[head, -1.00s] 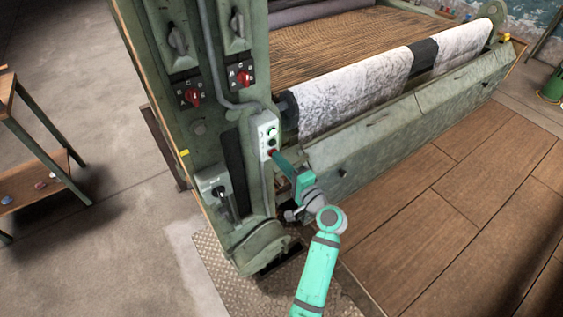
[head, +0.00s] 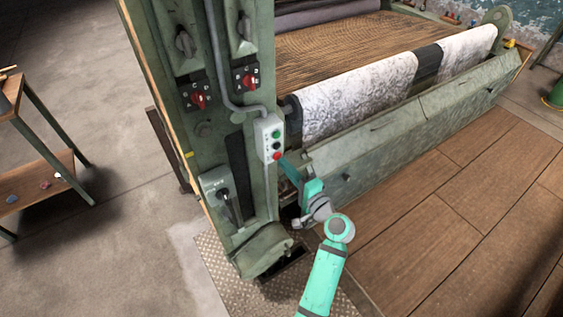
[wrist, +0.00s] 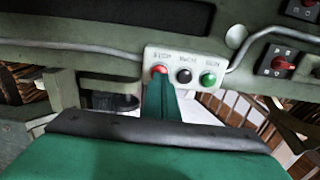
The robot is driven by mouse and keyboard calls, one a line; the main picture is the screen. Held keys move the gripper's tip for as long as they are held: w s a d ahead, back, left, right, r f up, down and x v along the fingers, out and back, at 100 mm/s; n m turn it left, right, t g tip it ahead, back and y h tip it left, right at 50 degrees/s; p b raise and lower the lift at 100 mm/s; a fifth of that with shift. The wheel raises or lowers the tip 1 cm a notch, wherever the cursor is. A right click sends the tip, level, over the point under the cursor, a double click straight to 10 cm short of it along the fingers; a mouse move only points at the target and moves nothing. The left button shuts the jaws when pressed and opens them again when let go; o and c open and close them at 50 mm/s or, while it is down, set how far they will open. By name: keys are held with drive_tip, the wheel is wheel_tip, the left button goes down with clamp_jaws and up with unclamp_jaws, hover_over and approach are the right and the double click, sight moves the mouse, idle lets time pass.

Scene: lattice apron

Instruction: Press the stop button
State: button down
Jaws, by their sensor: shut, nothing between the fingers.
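The stop button is a red round button (head: 277,156) at the lower end of a pale control box on the green machine post. In the wrist view the red button (wrist: 159,70) sits under a label that reads like STOP, left of a black button (wrist: 184,76) and a green button (wrist: 208,79). My gripper (head: 284,160) is shut and empty, a green finger pair pointing at the box from below right. In the wrist view the fingertips (wrist: 161,82) overlap the button's lower edge.
Red rotary switches (head: 199,100) and a lever switch (head: 225,197) are on the same post. A patterned cloth roll (head: 360,92) and a green trough (head: 400,135) lie to the right. A wooden side table (head: 50,180) stands at left. The plank floor at right is clear.

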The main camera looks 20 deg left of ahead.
drive_tip(key=v, duration=1.1)
drive_tip(key=shift+w+d, duration=0.2)
drive_tip(key=shift+w, duration=0.05)
drive_tip(key=shift+a+f, duration=0.1)
drive_tip(key=shift+s, duration=0.1)
